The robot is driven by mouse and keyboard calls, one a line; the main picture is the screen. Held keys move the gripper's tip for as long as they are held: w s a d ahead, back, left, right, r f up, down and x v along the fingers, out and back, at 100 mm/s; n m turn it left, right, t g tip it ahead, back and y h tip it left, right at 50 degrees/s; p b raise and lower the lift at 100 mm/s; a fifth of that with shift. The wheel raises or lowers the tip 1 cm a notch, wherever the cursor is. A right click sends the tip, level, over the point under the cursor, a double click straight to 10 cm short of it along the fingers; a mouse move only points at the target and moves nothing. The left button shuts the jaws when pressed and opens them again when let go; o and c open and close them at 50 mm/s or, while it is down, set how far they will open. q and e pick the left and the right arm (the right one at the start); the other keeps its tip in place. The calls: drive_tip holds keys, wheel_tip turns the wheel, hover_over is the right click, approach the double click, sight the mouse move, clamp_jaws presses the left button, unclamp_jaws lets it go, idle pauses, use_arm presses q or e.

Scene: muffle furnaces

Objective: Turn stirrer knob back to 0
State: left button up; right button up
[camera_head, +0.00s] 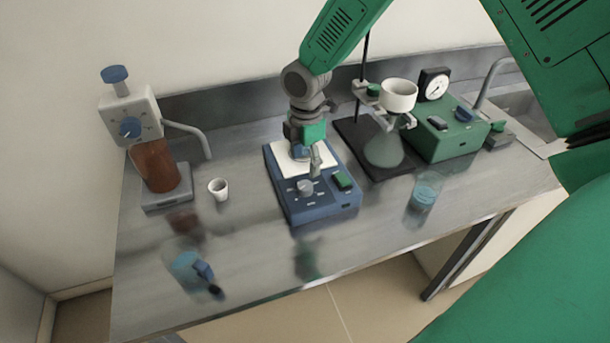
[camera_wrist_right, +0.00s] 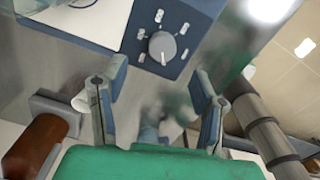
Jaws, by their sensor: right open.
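The blue stirrer (camera_head: 318,209) with a white top plate stands mid-bench. Its round grey knob (camera_head: 305,188) is on the sloped front panel, ringed by small white marks. In the right wrist view the knob (camera_wrist_right: 162,47) shows a pale pointer line near its lower edge. My right gripper (camera_head: 307,158) hangs over the stirrer, behind the knob in the head view. In the wrist view its two fingers (camera_wrist_right: 157,85) are spread apart with nothing between them, and the knob lies beyond their tips. My left gripper is not in view.
A green switch (camera_head: 342,180) sits right of the knob. A glass flask (camera_head: 383,150) under a white funnel stands close to the right, before a green pump box (camera_head: 450,138). A glass beaker (camera_head: 424,190), a white cup (camera_head: 218,188) and a brown beaker (camera_head: 155,165) stand around.

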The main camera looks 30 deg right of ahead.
drive_tip(key=shift+r, duration=1.75)
